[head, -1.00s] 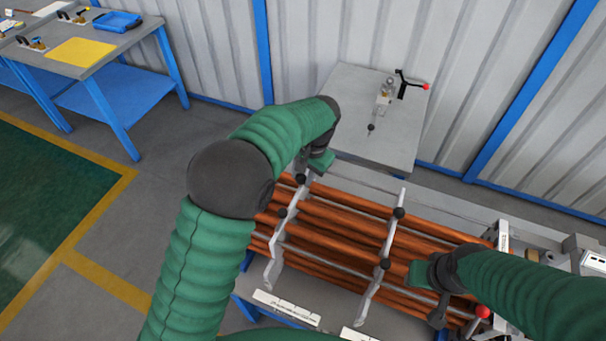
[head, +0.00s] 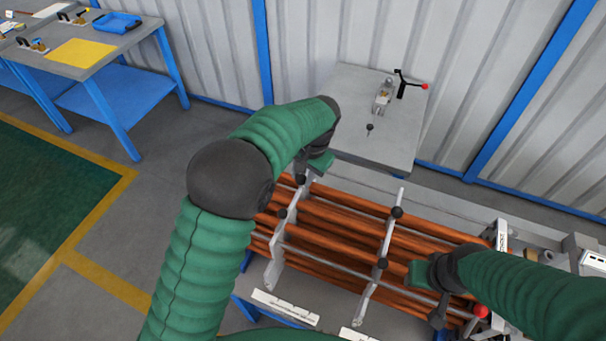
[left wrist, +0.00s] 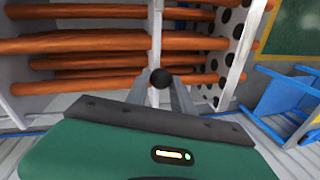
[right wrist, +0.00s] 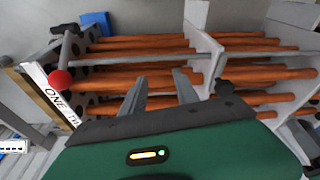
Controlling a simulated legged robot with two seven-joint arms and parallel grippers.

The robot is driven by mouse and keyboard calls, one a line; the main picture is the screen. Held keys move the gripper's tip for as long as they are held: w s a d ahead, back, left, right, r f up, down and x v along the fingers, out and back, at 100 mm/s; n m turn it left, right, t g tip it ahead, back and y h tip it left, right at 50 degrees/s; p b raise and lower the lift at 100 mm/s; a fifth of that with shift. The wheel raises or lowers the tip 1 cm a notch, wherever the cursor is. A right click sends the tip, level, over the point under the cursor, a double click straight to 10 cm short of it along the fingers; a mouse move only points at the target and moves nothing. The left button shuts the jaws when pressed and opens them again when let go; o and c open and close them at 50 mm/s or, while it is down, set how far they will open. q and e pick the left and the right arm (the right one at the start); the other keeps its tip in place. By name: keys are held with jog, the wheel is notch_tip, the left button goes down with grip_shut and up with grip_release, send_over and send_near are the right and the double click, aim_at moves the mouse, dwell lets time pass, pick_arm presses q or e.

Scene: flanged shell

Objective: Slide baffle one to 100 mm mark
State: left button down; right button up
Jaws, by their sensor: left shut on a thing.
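A bundle of copper-coloured tubes (head: 340,219) lies in a rack, with two upright grey baffle plates across it. My left gripper (head: 307,170) is shut on the upper black knob (left wrist: 162,78) of the left baffle (head: 274,262); the knob sits between its fingers in the left wrist view. The second baffle (head: 367,296), with black knobs (head: 397,212), stands to the right. My right gripper (head: 418,274) is over the tubes right of the second baffle. Its fingers stand apart and empty in the right wrist view (right wrist: 160,85). I cannot read any 100 mm mark.
White scale strips (head: 285,307) lie along the front edge. A red-knobbed handle (right wrist: 60,80) is beside a plate lettered "ONE" (right wrist: 56,98). A grey table (head: 390,148) with a clamp stands behind. A blue bench with a blue tray (head: 117,22) is far left.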

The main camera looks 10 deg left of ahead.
pick_arm(q)
jog(key=shift+s+f, duration=0.1)
jog(key=shift+s, duration=0.05)
jog(key=s+d+p, duration=0.1)
jog(key=d, duration=0.7)
jog(key=shift+s+d, duration=0.2)
jog(key=shift+s, duration=0.15)
jog(key=c, duration=1.4)
grip_release()
jog(key=shift+a, duration=0.1)
jog(key=shift+c, duration=0.2)
jog(key=shift+o, duration=1.7)
jog(key=shift+a, duration=0.15)
